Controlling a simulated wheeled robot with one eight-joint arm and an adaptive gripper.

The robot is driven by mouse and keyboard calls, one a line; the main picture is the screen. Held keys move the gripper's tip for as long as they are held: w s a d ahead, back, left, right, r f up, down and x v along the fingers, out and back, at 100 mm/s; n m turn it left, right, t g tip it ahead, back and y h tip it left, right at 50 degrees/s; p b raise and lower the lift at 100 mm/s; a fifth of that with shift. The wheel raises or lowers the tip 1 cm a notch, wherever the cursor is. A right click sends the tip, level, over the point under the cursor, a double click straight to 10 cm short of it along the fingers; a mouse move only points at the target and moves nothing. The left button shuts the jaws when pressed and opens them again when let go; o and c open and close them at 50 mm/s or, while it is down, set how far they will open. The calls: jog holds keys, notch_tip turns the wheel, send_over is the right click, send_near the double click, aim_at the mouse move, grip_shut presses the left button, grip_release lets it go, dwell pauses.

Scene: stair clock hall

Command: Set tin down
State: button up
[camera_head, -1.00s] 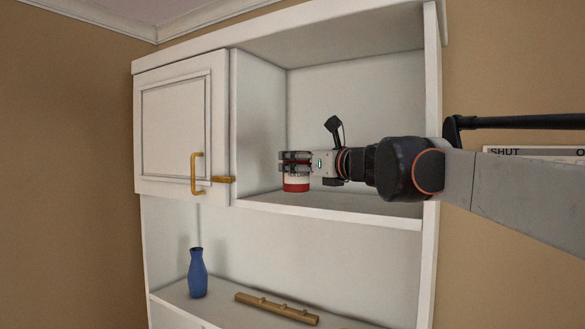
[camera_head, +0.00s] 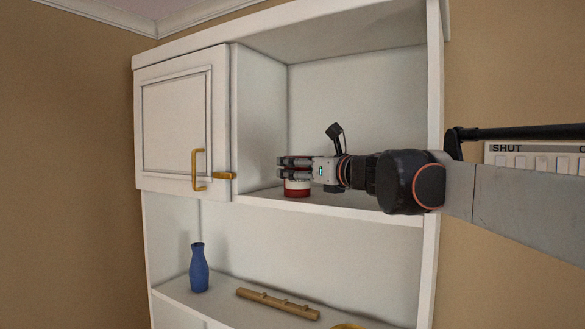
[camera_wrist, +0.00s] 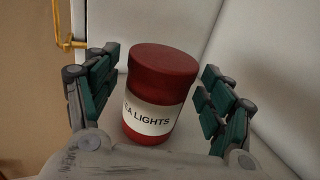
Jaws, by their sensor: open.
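The tin (camera_head: 297,189) is red with a white label and stands on the upper shelf of the white cabinet, in the open bay right of the door. In the wrist view the tin (camera_wrist: 160,95) shows a red lid and a label ending in "LIGHTS". My gripper (camera_head: 284,168) reaches in from the right and hides the tin's upper part in the head view. In the wrist view my gripper (camera_wrist: 158,97) is open, with one finger on each side of the tin and visible gaps between them and it.
The upper shelf (camera_head: 345,204) is otherwise clear. The cabinet door (camera_head: 178,125) with a brass handle (camera_head: 197,170) is left of the bay. A panel marked "SHUT" (camera_head: 508,148) is on the right wall.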

jog(key=shift+r, duration=0.15)
jog(key=shift+s+d, duration=0.2)
jog(key=b+v, duration=0.4)
jog(key=v, duration=0.7)
jog(key=shift+s+d, duration=0.1)
jog(key=shift+s, duration=0.1)
